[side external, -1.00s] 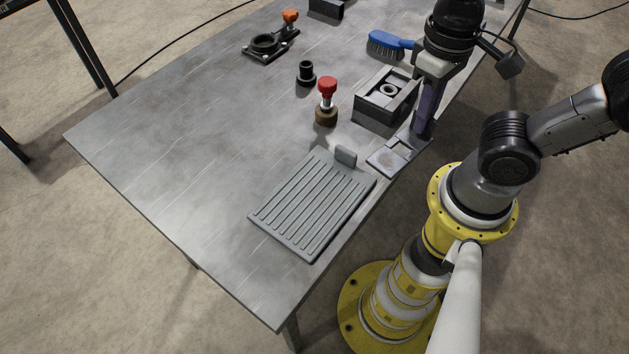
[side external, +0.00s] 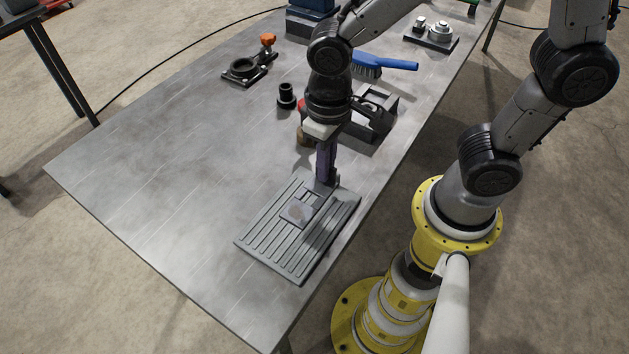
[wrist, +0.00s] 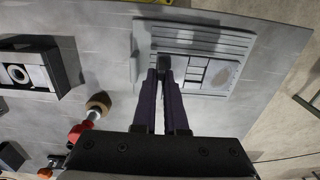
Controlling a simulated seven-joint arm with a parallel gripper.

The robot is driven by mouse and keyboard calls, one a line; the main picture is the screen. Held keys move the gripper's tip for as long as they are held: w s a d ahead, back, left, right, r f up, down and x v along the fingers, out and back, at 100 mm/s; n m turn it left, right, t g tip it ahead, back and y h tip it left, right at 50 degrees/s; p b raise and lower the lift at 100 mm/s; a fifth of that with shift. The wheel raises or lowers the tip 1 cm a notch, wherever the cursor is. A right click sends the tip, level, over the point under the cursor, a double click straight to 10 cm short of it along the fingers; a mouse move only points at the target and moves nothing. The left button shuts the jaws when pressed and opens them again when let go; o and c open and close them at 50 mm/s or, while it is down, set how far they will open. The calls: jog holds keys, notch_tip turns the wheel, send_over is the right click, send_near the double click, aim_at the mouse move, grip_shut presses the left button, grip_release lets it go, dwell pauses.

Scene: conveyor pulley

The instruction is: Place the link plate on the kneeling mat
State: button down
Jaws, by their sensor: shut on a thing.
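The link plate (side external: 297,211) is a small flat grey plate with a round mark and square openings. It also shows in the wrist view (wrist: 222,74). The kneeling mat (side external: 275,247) is a ribbed grey slab near the table's front edge; it also shows in the wrist view (wrist: 243,38).
A dark block with a ring (wrist: 28,74), a black stepped bushing (side external: 287,96), an orange-knobbed bracket (side external: 245,70) and a blue brush (side external: 385,64) lie beyond. The table's left is clear.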

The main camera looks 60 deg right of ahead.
aim_at(315, 178)
jog(key=shift+w+a+f, duration=0.2)
jog(key=shift+w+f, duration=0.2)
jog(key=shift+f, duration=0.1)
jog(key=shift+w+a+f, duration=0.2)
jog(key=shift+w+f, duration=0.15)
jog(key=shift+f, duration=0.15)
jog(key=shift+w+f, duration=0.2)
jog(key=shift+f, duration=1.5)
jog(key=shift+f, duration=0.1)
jog(key=c, duration=1)
grip_release()
jog(key=shift+f, duration=0.1)
jog(key=shift+o, duration=0.2)
